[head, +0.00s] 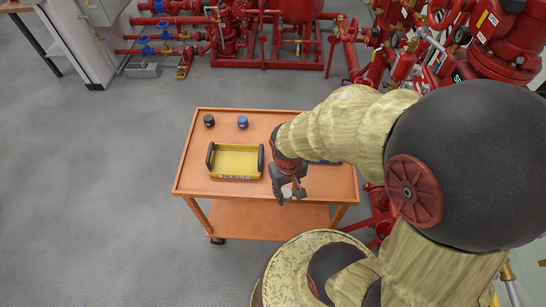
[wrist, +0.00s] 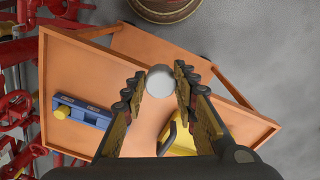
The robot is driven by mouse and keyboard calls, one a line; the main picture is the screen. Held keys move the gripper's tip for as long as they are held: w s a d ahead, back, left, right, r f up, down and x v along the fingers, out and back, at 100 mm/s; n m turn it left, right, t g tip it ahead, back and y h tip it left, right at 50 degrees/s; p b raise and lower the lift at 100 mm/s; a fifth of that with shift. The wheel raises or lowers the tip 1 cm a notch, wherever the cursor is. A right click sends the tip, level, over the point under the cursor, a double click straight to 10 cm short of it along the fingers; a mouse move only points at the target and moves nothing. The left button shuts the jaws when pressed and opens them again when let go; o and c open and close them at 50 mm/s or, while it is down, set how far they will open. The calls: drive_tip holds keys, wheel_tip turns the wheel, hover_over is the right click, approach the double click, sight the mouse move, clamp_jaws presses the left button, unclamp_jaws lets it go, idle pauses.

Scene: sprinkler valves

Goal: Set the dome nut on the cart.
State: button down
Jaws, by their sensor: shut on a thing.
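The dome nut, a pale rounded piece, is between my fingertips in the wrist view (wrist: 160,82); in the head view it shows as a small light spot (head: 287,193) below my gripper. My gripper (head: 285,191) is shut on it, with a dark finger on each side in the wrist view. The orange cart (head: 225,132) is below, and my gripper appears near its front edge, right of the yellow tray. The cart top also fills much of the wrist view (wrist: 75,75). I cannot tell the exact gap between nut and cart.
A yellow tray (head: 235,162) with black handles sits on the cart. Behind it stand a black cap (head: 209,120) and a blue cap (head: 242,122). A blue tool with a yellow knob (wrist: 82,112) lies on the cart. Red pipework (head: 270,45) stands behind; grey floor is clear at left.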

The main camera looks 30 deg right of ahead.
drive_tip(key=w+d+f+b, duration=0.1)
drive_tip(key=w+d+f, duration=0.1)
drive_tip(key=w+f, duration=0.1)
drive_tip(key=w+d+f+b, duration=0.1)
drive_tip(key=w+d+f, duration=0.1)
drive_tip(key=w+f, duration=0.1)
drive_tip(key=w+d+f+b, duration=0.1)
drive_tip(key=w+d+f, duration=0.1)
drive_tip(key=w, duration=0.3)
drive_tip(key=shift+w+f, duration=0.25)
drive_tip(key=shift+f, duration=0.25)
drive_tip(key=shift+w+d+f+b, duration=0.15)
drive_tip(key=shift+f+b, duration=0.35)
drive_tip(key=shift+f, duration=0.5)
drive_tip(key=shift+w+a+f+b, duration=0.1)
drive_tip(key=shift+w+f+b, duration=0.1)
drive_tip(key=shift+f+b, duration=0.55)
drive_tip(key=shift+f, duration=0.25)
drive_tip(key=shift+f, duration=0.1)
drive_tip(key=c, duration=1.4)
unclamp_jaws()
